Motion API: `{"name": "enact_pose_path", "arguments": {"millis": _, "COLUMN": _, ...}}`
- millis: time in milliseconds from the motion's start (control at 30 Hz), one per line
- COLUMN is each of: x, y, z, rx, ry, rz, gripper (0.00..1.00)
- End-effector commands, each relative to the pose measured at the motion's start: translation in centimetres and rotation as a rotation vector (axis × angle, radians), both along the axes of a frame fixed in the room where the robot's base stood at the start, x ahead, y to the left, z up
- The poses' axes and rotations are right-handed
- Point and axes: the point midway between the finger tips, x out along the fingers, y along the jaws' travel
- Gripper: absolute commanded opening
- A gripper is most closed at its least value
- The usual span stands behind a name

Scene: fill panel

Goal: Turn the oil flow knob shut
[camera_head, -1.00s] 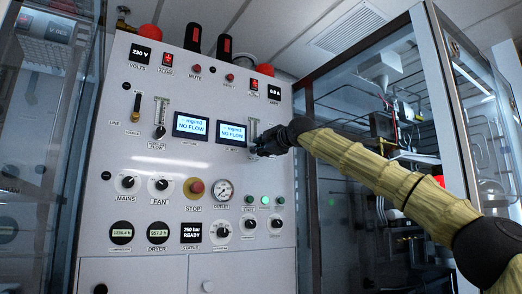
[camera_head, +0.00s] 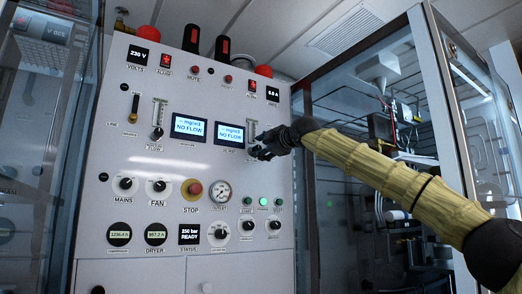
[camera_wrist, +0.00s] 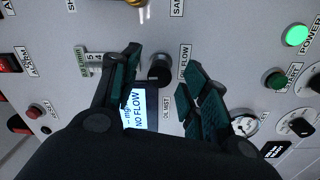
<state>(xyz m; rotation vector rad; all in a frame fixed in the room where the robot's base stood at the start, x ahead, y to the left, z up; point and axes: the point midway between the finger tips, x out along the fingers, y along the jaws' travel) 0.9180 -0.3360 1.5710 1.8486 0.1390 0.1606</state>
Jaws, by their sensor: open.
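The oil flow knob (camera_wrist: 160,72) is a round black knob on the light grey panel (camera_wrist: 225,50). In the wrist view it lies between the two spread fingertips of my gripper (camera_wrist: 162,62), with a gap visible on each side. A label partly reading "FLOW" is beside it, and its pointer mark is too small to read. In the head view my gripper (camera_head: 259,145) is at the panel, below the right flow tube (camera_head: 253,130). There its dark fingers cover the knob's place, and I cannot tell knob from finger.
The oil mist display (camera_head: 231,134) reads NO FLOW, left of my gripper. Another flow knob (camera_head: 157,134) sits further left. A glass-sided frame (camera_head: 300,175) stands to the right.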

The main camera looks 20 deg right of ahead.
Motion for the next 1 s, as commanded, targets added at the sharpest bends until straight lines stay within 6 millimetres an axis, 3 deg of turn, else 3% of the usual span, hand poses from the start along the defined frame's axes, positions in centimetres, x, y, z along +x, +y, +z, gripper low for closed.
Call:
{"name": "enact_pose_path", "arguments": {"millis": 533, "x": -8.8, "y": -1.8, "z": -0.4, "rx": 0.0, "ry": 0.0, "rz": -0.002, "gripper": 0.45}}
{"name": "enact_pose_path", "arguments": {"millis": 700, "x": -9.9, "y": -2.0, "z": -0.5, "rx": -0.001, "ry": -0.001, "rz": -0.002, "gripper": 0.45}}
{"name": "enact_pose_path", "arguments": {"millis": 1000, "x": -10.1, "y": -2.0, "z": -0.5, "rx": -0.001, "ry": 0.0, "rz": -0.002, "gripper": 0.45}}
